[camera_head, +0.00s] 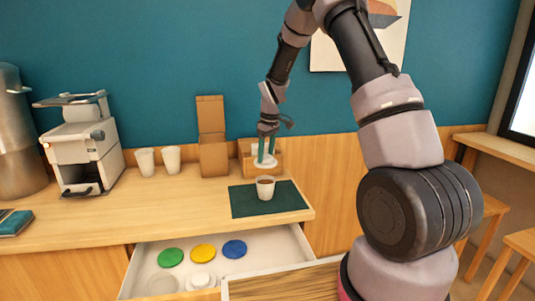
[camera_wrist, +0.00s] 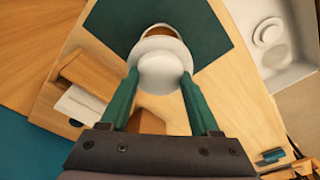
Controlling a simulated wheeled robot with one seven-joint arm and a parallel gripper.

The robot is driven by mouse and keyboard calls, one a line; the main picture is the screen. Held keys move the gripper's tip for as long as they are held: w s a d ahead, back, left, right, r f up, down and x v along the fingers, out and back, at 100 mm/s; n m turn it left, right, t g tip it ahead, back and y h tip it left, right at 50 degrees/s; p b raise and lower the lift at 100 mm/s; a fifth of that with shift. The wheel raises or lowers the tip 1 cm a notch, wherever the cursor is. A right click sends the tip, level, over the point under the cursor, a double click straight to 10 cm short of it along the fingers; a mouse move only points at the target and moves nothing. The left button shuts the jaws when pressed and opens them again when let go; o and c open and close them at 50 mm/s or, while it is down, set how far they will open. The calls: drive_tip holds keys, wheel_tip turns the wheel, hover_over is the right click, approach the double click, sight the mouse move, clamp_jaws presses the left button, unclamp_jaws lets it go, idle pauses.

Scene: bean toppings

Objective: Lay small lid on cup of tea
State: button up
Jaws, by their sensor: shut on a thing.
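My gripper (camera_head: 265,151) is shut on a small white lid (camera_head: 265,163). In the wrist view the gripper's green fingers (camera_wrist: 160,85) grip the lid (camera_wrist: 160,69) from both sides. The cup of tea (camera_head: 265,188) is white with brown liquid and stands on a dark green mat (camera_head: 292,198). In the head view the lid is above the cup, apart from it and slightly behind it. In the wrist view the lid hides part of the cup, and its brown tea (camera_wrist: 161,31) shows beyond the lid.
An open drawer (camera_head: 300,246) below the counter holds green (camera_head: 170,257), yellow (camera_head: 203,252) and blue (camera_head: 234,249) lids and white ones. Two white cups (camera_head: 145,161), a brown box (camera_head: 213,158) and a coffee machine (camera_head: 83,143) stand to the left. A wooden holder (camera_head: 247,158) is behind the gripper.

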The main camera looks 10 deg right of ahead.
wheel_tip(320, 180, down, 6)
drive_tip(key=shift+f, duration=0.2)
idle(0.4)
drive_tip(key=shift+f, duration=0.3)
idle(2.1)
drive_tip(key=o, duration=1.4)
drive_tip(key=shift+c, duration=0.2)
drive_tip(key=shift+o, duration=0.2)
drive_tip(key=shift+r, duration=0.15)
drive_tip(key=shift+r, duration=3.4)
